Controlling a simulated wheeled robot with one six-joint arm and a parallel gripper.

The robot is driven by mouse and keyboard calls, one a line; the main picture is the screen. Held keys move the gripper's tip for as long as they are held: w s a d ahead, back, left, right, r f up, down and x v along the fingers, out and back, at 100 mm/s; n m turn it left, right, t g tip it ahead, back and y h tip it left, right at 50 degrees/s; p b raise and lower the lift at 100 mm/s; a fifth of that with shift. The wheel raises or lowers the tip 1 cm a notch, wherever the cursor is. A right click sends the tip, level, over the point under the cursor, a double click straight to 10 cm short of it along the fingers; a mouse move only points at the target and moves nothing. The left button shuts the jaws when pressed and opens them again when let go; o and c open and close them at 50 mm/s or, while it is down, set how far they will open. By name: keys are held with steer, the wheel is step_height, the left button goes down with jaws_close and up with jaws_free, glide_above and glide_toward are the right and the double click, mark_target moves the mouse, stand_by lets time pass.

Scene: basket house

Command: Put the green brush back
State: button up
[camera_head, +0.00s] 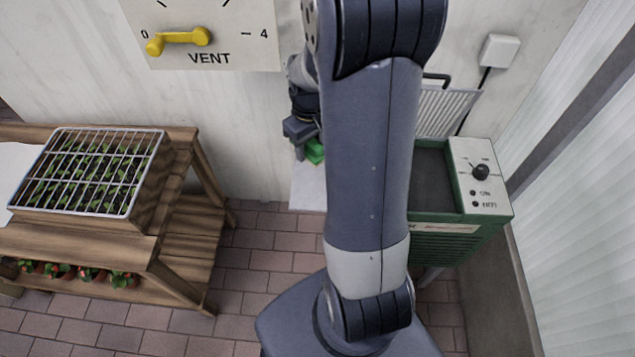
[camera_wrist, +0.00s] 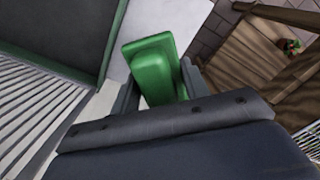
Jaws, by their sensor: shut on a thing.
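The green brush (camera_wrist: 155,68) is between the fingers of my gripper (camera_wrist: 160,92) in the wrist view, and the gripper is shut on it. In the head view a small part of the green brush (camera_head: 315,151) shows below my gripper (camera_head: 303,143), just left of my arm. A pale, flat surface (camera_head: 306,188) lies below the brush, beside the green machine. I cannot tell whether the brush touches it. My arm hides much of this area in the head view.
The green machine (camera_head: 446,231) with a knob panel (camera_head: 480,176) stands right of my arm. A wooden bench (camera_head: 160,262) with a wire-covered seedling tray (camera_head: 88,172) is at left. A yellow vent lever (camera_head: 180,40) is on the wall. Brick floor (camera_head: 258,262) lies open between.

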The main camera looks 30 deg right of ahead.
glide_above(316, 179)
step_height(316, 179, down, 6)
steer(key=shift+r+b, duration=0.15)
steer(key=shift+b, duration=0.2)
steer(key=shift+f, duration=2.05)
steer(key=shift+f+b, duration=0.2)
steer(key=shift+b, duration=0.2)
steer(key=o, duration=1)
steer(key=shift+c, duration=0.2)
step_height(316, 179, up, 12)
steer(key=shift+r+p, duration=0.25)
steer(key=shift+p, duration=0.65)
